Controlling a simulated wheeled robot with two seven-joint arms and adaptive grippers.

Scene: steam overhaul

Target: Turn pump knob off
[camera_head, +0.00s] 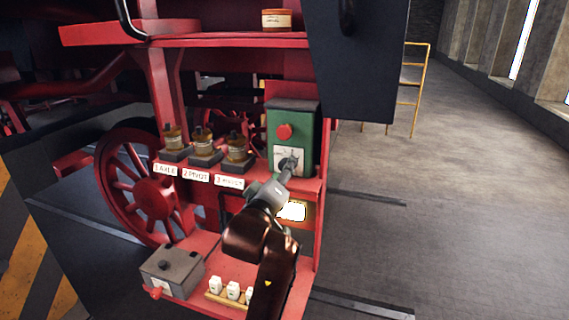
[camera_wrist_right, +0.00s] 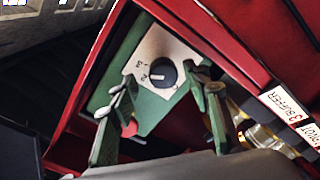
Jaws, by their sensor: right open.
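The green pump box (camera_head: 306,122) stands on the red shelf of the engine, with a red button (camera_head: 284,131) above a white dial plate (camera_head: 279,156). In the right wrist view, the black round pump knob (camera_wrist_right: 164,74) sits on the white dial plate (camera_wrist_right: 160,47). My right gripper (camera_head: 289,164) is in front of the dial and hides the knob in the head view. In the wrist view the right gripper (camera_wrist_right: 165,88) is open, its fingers on either side of the knob; contact is unclear.
Three brass-and-dark oilers (camera_head: 203,143) with labels stand left of the green box. A grey box (camera_head: 172,268) and several small white blocks (camera_head: 233,289) sit on the lower red ledge. A dark panel (camera_head: 358,60) hangs at upper right.

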